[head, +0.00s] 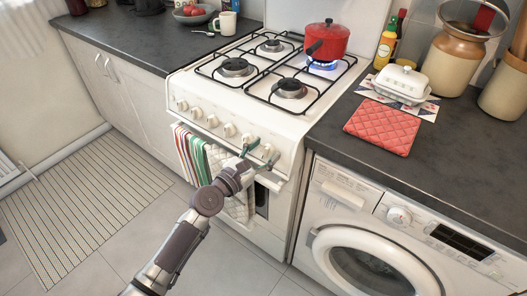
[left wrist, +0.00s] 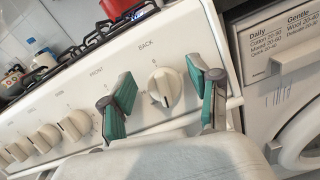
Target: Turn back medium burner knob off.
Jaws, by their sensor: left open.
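The white stove (head: 184,86) has a row of cream knobs on its front panel. In the left wrist view, the rightmost knob (left wrist: 164,88) sits near the printed word "BACK". My left gripper (left wrist: 163,97) is open, with one teal-padded finger on each side of this knob and visible gaps to it. In the head view, the left gripper (head: 261,154) is at the right end of the knob row. A blue flame (head: 322,66) burns at the back right burner, under a red pot (head: 327,41). My right gripper is in neither view.
A striped towel (head: 190,155) and a patterned cloth hang below the knobs, beside the left arm. A washer (head: 365,235) stands right of the stove. The counter holds a red quilted mat (head: 381,126), a butter dish (head: 402,81) and jars.

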